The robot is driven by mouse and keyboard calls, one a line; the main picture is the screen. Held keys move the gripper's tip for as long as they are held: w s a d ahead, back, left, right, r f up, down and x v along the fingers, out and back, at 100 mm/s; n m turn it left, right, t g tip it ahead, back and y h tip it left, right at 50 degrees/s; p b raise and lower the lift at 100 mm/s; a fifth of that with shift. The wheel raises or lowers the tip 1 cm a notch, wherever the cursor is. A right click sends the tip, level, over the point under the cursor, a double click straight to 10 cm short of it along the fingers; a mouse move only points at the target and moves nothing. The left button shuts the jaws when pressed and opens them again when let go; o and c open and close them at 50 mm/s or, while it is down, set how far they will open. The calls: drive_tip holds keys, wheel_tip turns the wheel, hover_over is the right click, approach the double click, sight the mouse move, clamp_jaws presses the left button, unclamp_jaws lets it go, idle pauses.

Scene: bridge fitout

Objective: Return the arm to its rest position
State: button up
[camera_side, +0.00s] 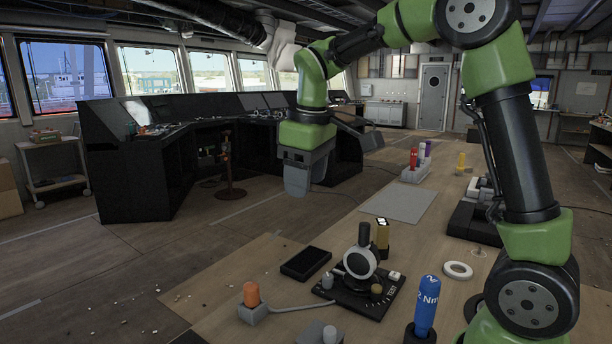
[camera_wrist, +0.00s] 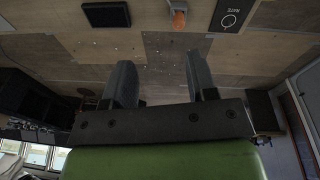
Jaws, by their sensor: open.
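My gripper (camera_side: 296,180) hangs from the green and black arm, high above the left edge of the work table, pointing down. In the wrist view my gripper (camera_wrist: 160,82) shows two dark fingers set well apart with nothing between them. It is open and empty, apart from every object on the table.
The table holds a black test panel (camera_side: 372,298) with a white dial, a black tray (camera_side: 306,263), an orange-knobbed block (camera_side: 251,295), a blue driver (camera_side: 427,305), a white ring (camera_side: 458,270) and a grey mat (camera_side: 398,202). A dark console (camera_side: 140,175) stands behind. Air around my gripper is free.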

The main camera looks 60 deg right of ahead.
idle(0.3)
drive_tip(key=s+a+r+m+t+y, duration=0.1)
drive_tip(key=s+a+m+t, duration=0.1)
drive_tip(key=s, duration=0.6)
drive_tip(key=s+a+m+t+y, duration=0.1)
drive_tip(key=s+a+m+t, duration=0.2)
drive_tip(key=s+a, duration=0.3)
drive_tip(key=shift+s+r+m+t+y, duration=0.3)
drive_tip(key=shift+s+r+m+y, duration=0.1)
drive_tip(key=shift+s, duration=0.8)
